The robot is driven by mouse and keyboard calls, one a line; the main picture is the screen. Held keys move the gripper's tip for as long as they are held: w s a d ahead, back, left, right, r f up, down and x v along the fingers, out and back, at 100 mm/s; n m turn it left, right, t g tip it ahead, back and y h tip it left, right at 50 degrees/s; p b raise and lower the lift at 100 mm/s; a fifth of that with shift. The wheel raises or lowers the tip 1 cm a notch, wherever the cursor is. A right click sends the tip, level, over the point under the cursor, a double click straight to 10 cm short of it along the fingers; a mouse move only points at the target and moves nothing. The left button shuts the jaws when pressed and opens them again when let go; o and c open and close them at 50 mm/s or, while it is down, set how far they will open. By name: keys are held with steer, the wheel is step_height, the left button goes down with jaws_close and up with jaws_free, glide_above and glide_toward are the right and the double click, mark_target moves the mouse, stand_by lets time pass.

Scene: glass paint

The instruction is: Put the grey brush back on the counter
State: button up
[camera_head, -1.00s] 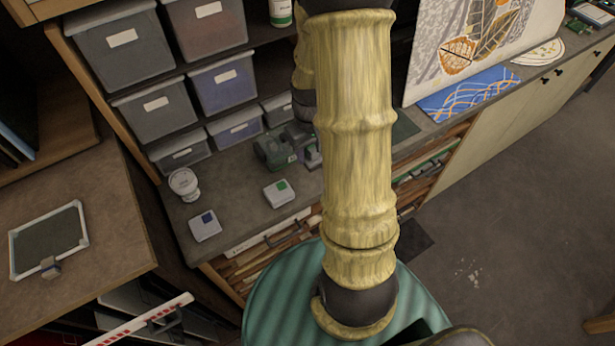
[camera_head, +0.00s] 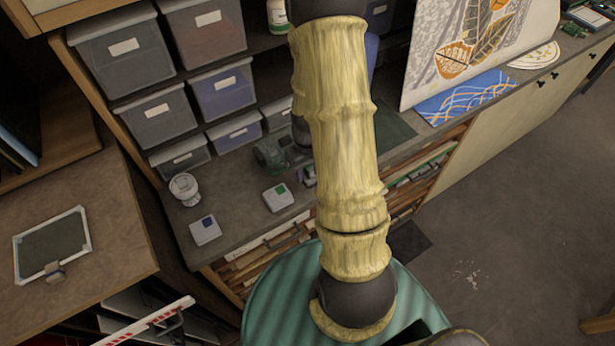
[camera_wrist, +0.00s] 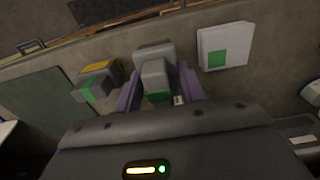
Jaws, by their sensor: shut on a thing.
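The grey brush (camera_wrist: 155,75), a blocky grey piece with a green band, sits between the purple fingers of my gripper (camera_wrist: 160,88) in the wrist view. The fingers are shut on it, over the grey counter (camera_wrist: 125,48). I cannot tell whether it touches the counter. A second grey piece with green and yellow bands (camera_wrist: 97,82) lies just left of it. In the head view my arm hides the fingers and the brush. The counter (camera_head: 240,210) shows there below the shelf bins.
A white box with a green square (camera_head: 278,197) also shows in the wrist view (camera_wrist: 224,46). A blue-marked box (camera_head: 205,230) and a white jar (camera_head: 184,188) stand left. A dark green mat (camera_wrist: 42,108) lies to one side. Grey bins (camera_head: 160,118) stand behind.

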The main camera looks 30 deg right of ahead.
mark_target(308, 178)
steer(key=shift+f+p, duration=0.65)
steer(key=shift+f, duration=1.35)
steer(key=o, duration=0.9)
steer(key=shift+f, duration=0.1)
steer(key=shift+r+b, duration=1.85)
steer(key=shift+r, duration=4.25)
